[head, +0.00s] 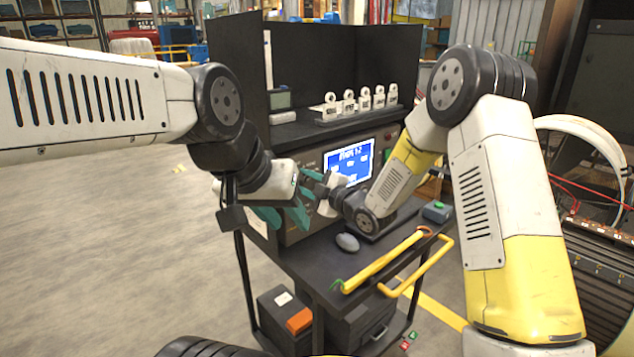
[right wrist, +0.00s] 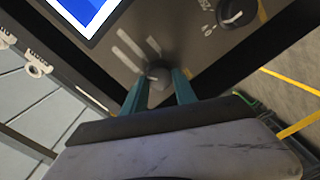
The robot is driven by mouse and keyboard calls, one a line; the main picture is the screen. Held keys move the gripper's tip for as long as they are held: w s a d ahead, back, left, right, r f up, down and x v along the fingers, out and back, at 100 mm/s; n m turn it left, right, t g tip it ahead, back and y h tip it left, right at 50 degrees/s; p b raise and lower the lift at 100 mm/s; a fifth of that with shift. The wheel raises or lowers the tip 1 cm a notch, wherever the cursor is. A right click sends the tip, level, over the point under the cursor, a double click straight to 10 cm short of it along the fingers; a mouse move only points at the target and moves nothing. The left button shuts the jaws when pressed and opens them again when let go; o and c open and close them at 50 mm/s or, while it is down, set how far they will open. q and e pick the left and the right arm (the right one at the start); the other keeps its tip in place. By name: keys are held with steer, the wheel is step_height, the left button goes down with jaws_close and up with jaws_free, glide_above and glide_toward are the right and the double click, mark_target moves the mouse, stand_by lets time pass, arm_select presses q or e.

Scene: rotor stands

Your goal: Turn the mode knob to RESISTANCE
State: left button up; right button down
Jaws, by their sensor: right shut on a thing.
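The test console's dark front panel (head: 385,145) carries a blue screen (head: 350,161), which also shows at the top of the right wrist view (right wrist: 88,12). In that view a dark round knob (right wrist: 157,74) sits between the two teal fingers of my right gripper (right wrist: 160,84), which is shut on it. Pale marks lie beside the knob, but its setting is not legible. A second knob (right wrist: 236,13) with a white pointer line is apart from the gripper. My left gripper (head: 284,214) hangs in front of the console's left side, fingers apart and empty.
Several small white stands (head: 364,98) line the shelf above the screen. A grey mouse-shaped object (head: 347,242) and a blue-grey box (head: 436,212) lie on the cart top. Open floor lies to the left.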

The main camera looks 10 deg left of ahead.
steer(key=shift+n, duration=0.8)
steer(key=c, duration=1)
jaws_free()
steer(key=v, duration=0.8)
steer(key=shift+f, duration=0.1)
